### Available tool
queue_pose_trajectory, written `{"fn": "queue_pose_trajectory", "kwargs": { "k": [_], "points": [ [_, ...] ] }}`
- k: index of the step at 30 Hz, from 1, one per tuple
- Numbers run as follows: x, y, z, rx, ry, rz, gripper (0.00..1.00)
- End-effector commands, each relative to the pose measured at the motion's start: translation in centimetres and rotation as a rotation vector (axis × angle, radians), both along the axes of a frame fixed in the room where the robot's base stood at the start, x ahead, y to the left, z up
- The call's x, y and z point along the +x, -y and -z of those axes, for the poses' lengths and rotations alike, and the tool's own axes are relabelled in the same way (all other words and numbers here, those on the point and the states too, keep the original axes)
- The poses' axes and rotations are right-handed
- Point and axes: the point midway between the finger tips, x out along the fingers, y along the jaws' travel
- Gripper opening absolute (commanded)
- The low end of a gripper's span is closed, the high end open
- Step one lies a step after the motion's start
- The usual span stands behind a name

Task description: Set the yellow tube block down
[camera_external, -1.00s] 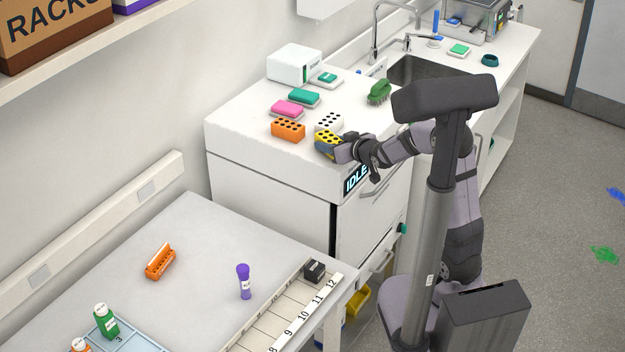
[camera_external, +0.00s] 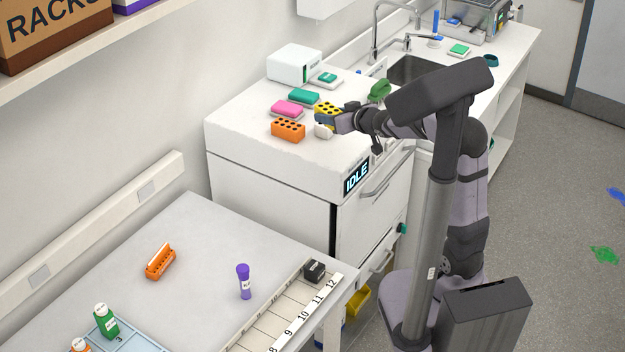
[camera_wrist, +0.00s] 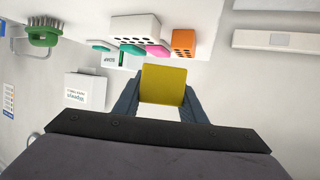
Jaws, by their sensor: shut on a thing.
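The yellow tube block (camera_external: 327,108), with dark holes in its top, is held at the end of my arm above the white counter. My gripper (camera_external: 329,118) is shut on it. In the wrist view the yellow block (camera_wrist: 164,84) shows a plain yellow face between the two fingers. In the external view it overlaps the white tube block (camera_external: 323,131), which is mostly covered by my gripper and the yellow block. The white block also shows in the wrist view (camera_wrist: 135,24). I cannot tell the exact gap below the yellow block.
An orange tube block (camera_external: 288,130), a pink box (camera_external: 287,108) and a teal box (camera_external: 303,97) sit close by on the counter. A green brush (camera_external: 379,90) lies toward the sink (camera_external: 412,69). The counter's front left (camera_external: 245,125) is clear.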

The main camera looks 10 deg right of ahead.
Motion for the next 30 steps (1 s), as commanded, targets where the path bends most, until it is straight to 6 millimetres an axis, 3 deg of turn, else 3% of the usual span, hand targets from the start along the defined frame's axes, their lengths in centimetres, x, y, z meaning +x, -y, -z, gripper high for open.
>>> {"fn": "queue_pose_trajectory", "kwargs": {
  "k": [8,14,17,23,30],
  "points": [
    [0.4,-2.2,0.8,-0.001,0.003,-0.052,0.07],
    [0.8,-6.3,2.3,0.0,0.002,-0.146,0.07],
    [0.7,-9.2,3.4,-0.001,0.003,-0.216,0.07],
    [-0.7,-17.8,7.4,-0.001,-0.001,-0.429,0.07],
    [-4.9,-27.4,13.0,0.0,-0.002,-0.695,0.07]
  ]
}}
